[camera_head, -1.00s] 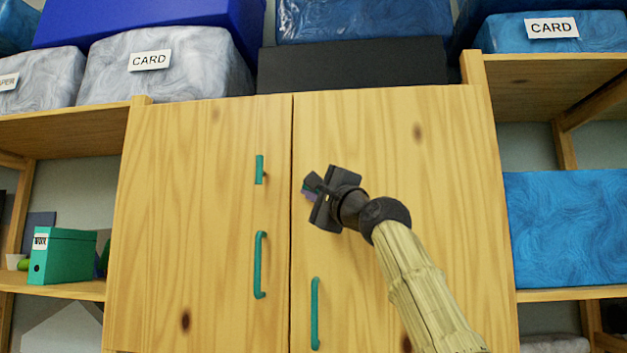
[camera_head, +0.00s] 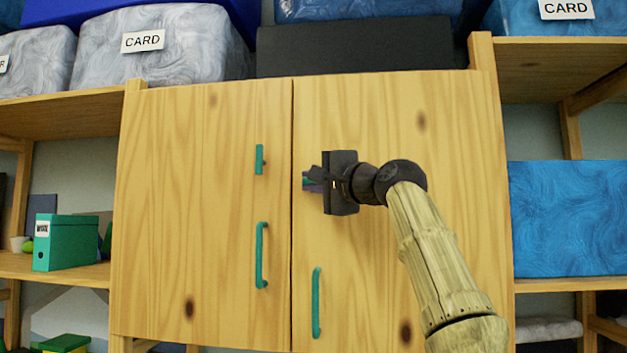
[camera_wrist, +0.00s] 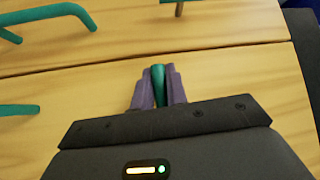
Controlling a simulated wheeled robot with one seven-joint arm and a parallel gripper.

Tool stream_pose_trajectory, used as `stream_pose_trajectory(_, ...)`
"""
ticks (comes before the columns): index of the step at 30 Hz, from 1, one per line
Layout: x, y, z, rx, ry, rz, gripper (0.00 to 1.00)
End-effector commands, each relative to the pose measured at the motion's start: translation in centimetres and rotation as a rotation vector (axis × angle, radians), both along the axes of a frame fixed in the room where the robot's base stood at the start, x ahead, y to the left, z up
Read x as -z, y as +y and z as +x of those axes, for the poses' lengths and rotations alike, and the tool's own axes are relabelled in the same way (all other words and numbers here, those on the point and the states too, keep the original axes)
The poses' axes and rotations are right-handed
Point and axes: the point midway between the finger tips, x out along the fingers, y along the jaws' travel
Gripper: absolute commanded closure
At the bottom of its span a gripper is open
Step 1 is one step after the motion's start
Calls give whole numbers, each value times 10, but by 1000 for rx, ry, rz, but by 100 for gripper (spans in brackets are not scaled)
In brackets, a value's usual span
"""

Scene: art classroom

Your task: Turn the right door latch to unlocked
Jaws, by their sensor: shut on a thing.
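The right door (camera_head: 400,265) of the wooden cabinet carries a teal latch near its upper inner edge. My gripper (camera_head: 311,180) is at this latch, with its body to the right and its fingers pointing left. In the wrist view the purple fingers are shut on both sides of the right door latch (camera_wrist: 158,82). The visible part of the latch seems to lie crosswise to the door seam; the rest is hidden between the fingers. The left door latch (camera_head: 259,160) stands upright on the left door (camera_head: 190,210).
A teal handle (camera_head: 316,303) on the right door is below my gripper. Another handle (camera_head: 261,255) is on the left door. Open shelves flank the cabinet, with a green file box (camera_head: 72,243) at left and a blue box (camera_head: 566,218) at right.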

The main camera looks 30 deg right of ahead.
Motion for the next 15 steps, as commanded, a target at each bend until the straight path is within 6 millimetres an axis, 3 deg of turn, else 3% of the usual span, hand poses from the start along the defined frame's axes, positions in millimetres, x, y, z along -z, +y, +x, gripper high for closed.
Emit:
stream_pose_trajectory(2,-1,0,-1,1,-3,-1,100)
stream_pose_trajectory(3,-1,0,-1,1,-3,-1,84)
stream_pose_trajectory(4,-1,1,0,1,-3,0,78)
stream_pose_trajectory(15,1,-1,-3,1,-1,0,77)
